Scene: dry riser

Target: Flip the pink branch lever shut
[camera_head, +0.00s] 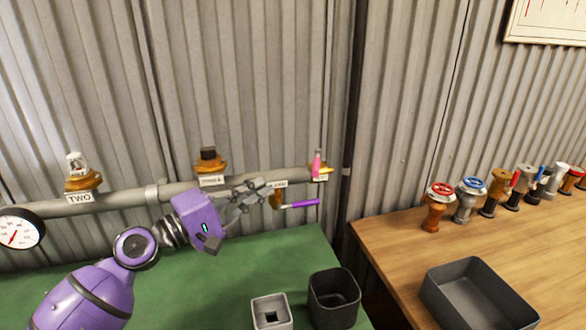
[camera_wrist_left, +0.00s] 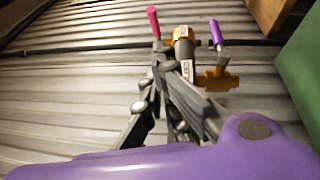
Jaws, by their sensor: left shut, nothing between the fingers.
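The pink lever (camera_head: 316,163) stands upright on a brass valve at the right end of the grey pipe (camera_head: 126,197) along the wall. In the left wrist view the pink lever (camera_wrist_left: 153,22) shows just beyond my fingertips, beside the brass valve body (camera_wrist_left: 183,35). My left gripper (camera_head: 272,185) is shut and empty, in front of the pipe and to the left of the pink lever. Its fingers also show in the left wrist view (camera_wrist_left: 164,62). I cannot tell whether they touch anything. My right gripper is not in view.
A purple lever (camera_head: 300,204) on a brass valve hangs below the pipe, close to my fingers. A pressure gauge (camera_head: 18,230) is at the left. Open bins (camera_head: 333,298) stand on the green bench (camera_head: 225,262). Several spare valves (camera_head: 468,198) line the wooden table at the right.

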